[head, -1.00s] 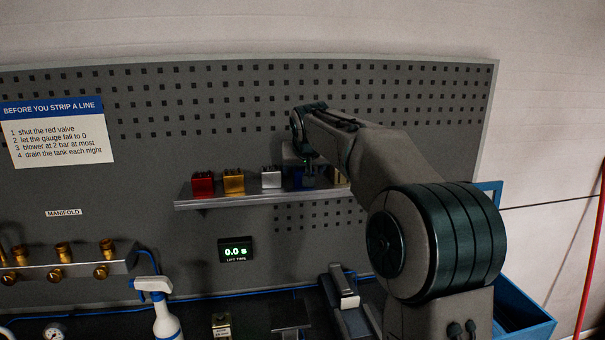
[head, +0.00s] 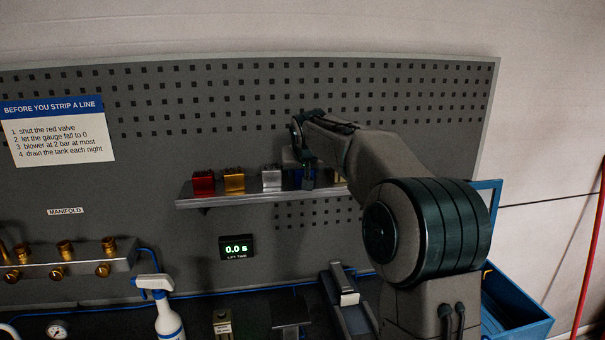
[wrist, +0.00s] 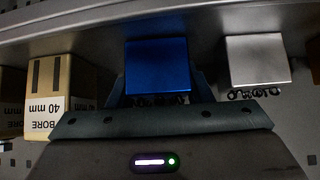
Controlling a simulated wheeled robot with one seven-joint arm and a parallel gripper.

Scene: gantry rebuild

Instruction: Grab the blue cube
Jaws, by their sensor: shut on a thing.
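The blue cube (wrist: 157,65) shows in the middle of the wrist view, with one finger of my gripper (wrist: 158,88) on each side of it. My gripper is shut on the cube. In the head view the blue cube (head: 296,178) is a small dark blue patch on the wall shelf, mostly hidden by my gripper (head: 307,180). Whether it is clear of the shelf is too small to tell.
The shelf (head: 240,199) also holds a red block (head: 203,182), a gold block (head: 234,180) and a silver block (head: 271,179). The silver block (wrist: 255,60) is right of the cube in the wrist view; a box marked 40 mm (wrist: 62,92) is left. A display (head: 237,248) reads 0.0 s.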

